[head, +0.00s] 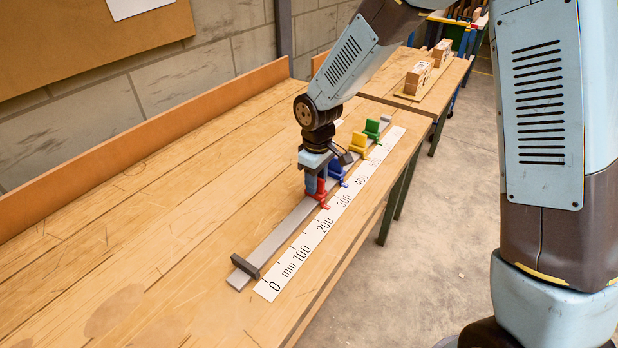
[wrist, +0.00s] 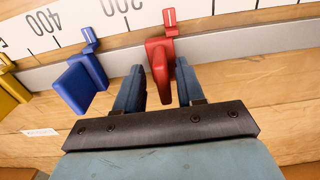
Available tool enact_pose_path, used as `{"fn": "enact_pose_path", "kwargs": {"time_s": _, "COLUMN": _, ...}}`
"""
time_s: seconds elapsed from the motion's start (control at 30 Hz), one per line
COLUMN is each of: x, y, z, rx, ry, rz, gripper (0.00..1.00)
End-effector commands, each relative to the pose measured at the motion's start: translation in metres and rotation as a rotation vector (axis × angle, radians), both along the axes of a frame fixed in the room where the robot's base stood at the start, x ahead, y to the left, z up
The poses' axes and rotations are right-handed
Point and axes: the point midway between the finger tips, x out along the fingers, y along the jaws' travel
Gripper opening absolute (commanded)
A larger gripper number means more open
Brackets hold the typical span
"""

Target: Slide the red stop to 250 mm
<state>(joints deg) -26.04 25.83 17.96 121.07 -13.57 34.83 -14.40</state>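The red stop (head: 322,197) sits on the grey rail (head: 290,225), with its pointer reaching over the white scale (head: 307,246). In the wrist view the red stop (wrist: 160,57) stands between the two fingers of my gripper (wrist: 158,85). The fingers are apart, with a visible gap on the left side; the right finger is very close to the stop, and I cannot tell whether it touches. In the head view my gripper (head: 317,180) is over the rail and partly hides the stop.
The blue stop (wrist: 80,85) is just left of the left finger. The yellow stop (head: 358,144) and green stop (head: 372,130) are farther up the rail. A dark end block (head: 245,266) closes the near end. The rail between it and the red stop is clear.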

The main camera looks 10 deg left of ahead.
Motion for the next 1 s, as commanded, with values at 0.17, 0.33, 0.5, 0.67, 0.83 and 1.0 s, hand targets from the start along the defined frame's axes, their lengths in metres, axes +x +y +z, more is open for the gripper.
{"fn": "enact_pose_path", "kwargs": {"time_s": 0.17, "x": 0.001, "y": 0.0, "z": 0.013, "rx": 0.001, "ry": -0.003, "rz": -0.001, "gripper": 0.38}}
{"fn": "enact_pose_path", "kwargs": {"time_s": 0.33, "x": 0.002, "y": 0.0, "z": 0.043, "rx": 0.003, "ry": -0.004, "rz": -0.002, "gripper": 0.38}}
{"fn": "enact_pose_path", "kwargs": {"time_s": 0.5, "x": 0.003, "y": 0.0, "z": 0.077, "rx": 0.002, "ry": -0.003, "rz": -0.003, "gripper": 0.38}}
{"fn": "enact_pose_path", "kwargs": {"time_s": 0.67, "x": 0.004, "y": 0.0, "z": 0.106, "rx": 0.003, "ry": -0.003, "rz": 0.0, "gripper": 0.38}}
{"fn": "enact_pose_path", "kwargs": {"time_s": 0.83, "x": 0.004, "y": 0.0, "z": 0.127, "rx": 0.002, "ry": -0.002, "rz": -0.001, "gripper": 0.38}}
{"fn": "enact_pose_path", "kwargs": {"time_s": 1.0, "x": 0.004, "y": 0.0, "z": 0.136, "rx": 0.001, "ry": 0.0, "rz": 0.0, "gripper": 0.38}}
